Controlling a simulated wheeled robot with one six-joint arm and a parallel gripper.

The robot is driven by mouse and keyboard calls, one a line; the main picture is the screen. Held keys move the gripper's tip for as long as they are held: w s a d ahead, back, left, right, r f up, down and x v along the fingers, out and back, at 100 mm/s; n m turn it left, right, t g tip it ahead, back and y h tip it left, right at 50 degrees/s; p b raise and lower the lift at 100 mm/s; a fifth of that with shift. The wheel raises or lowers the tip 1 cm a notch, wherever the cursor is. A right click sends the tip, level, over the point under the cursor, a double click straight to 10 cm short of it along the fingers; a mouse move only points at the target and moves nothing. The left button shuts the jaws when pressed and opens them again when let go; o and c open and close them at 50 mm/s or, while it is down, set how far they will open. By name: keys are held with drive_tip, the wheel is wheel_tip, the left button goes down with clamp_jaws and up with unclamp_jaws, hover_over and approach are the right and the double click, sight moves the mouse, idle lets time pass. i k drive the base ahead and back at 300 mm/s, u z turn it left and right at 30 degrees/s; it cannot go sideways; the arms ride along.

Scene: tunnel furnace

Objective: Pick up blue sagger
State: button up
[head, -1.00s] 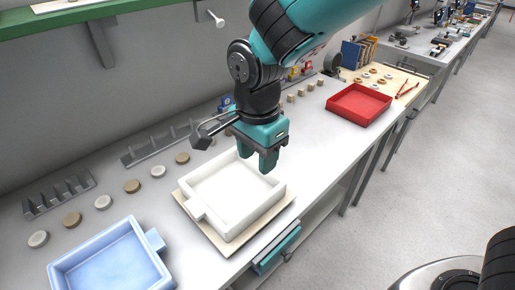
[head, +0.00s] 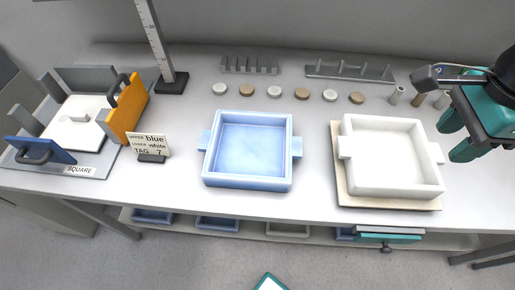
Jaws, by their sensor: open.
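The blue sagger (head: 250,183) is a light blue, open square tray with a tab handle on its left and right sides. It stands on the grey bench (head: 318,200) in the middle of the head view and looks empty. My gripper (head: 458,138) is at the right edge of the view, open and empty. Its teal fingers point down, beside the right side of the white sagger (head: 390,190) and well to the right of the blue one.
The white sagger sits on a beige board (head: 340,190). Round discs (head: 246,89) and slotted racks (head: 248,65) line the back. At left stand a fixture marked SQUARE (head: 82,170), a tag card (head: 151,146) and an upright ruler (head: 152,40). Bench space between the saggers is clear.

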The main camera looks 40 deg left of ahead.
sight(249, 150)
drive_tip(key=u, duration=1.5)
